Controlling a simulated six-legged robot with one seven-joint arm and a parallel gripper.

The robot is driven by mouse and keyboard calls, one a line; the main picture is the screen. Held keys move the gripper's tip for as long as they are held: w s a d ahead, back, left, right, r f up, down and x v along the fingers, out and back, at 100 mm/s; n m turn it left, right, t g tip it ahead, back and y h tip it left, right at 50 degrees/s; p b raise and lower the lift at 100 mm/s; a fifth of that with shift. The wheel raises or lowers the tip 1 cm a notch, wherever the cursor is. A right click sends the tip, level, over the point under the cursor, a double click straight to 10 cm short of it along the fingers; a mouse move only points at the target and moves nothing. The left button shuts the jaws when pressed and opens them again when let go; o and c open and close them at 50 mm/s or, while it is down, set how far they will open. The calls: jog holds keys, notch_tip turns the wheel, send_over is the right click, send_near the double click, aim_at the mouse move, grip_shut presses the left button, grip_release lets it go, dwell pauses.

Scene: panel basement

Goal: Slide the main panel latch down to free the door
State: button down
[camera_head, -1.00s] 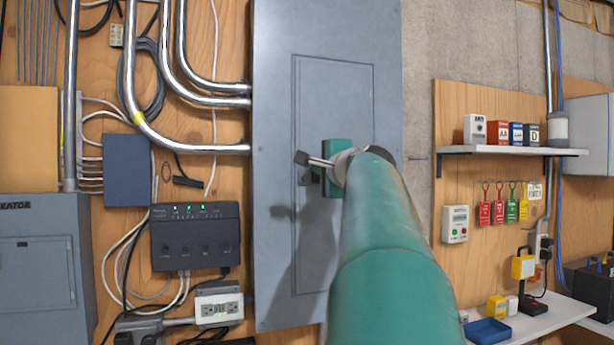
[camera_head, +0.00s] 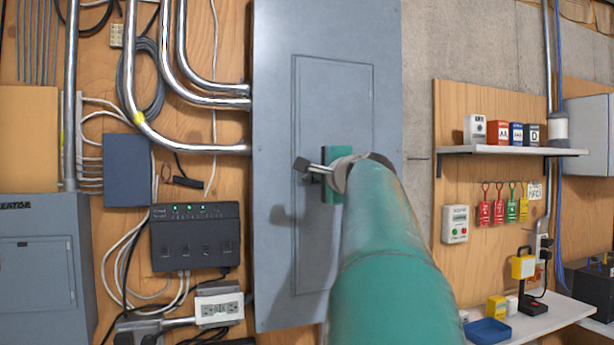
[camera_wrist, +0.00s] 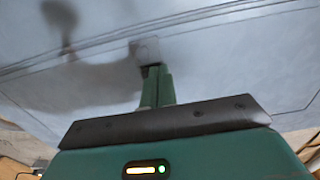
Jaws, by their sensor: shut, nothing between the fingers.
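The main panel is a tall grey metal cabinet (camera_head: 275,90) with a narrow inset door (camera_head: 335,90), which sits flush in its frame. The latch (camera_wrist: 145,49) is a small pale grey plate at the door seam in the wrist view. In the head view it is at the door's left edge, mostly hidden by my gripper (camera_head: 315,178). My gripper's green fingers are together and empty in the wrist view (camera_wrist: 152,72), with their tips right at the latch. I cannot tell whether they touch it.
Metal conduits (camera_head: 190,148) enter the cabinet's left side. A black box with green lights (camera_head: 195,236) and a white outlet (camera_head: 219,308) are on the left wall. A shelf (camera_head: 510,151) and a lower shelf with a blue tray (camera_head: 488,331) are at the right. The panel front is otherwise clear.

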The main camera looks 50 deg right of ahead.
jog(key=shift+r, duration=0.2)
dwell(0.3)
jog(key=v, duration=0.7)
dwell(0.5)
dwell(0.3)
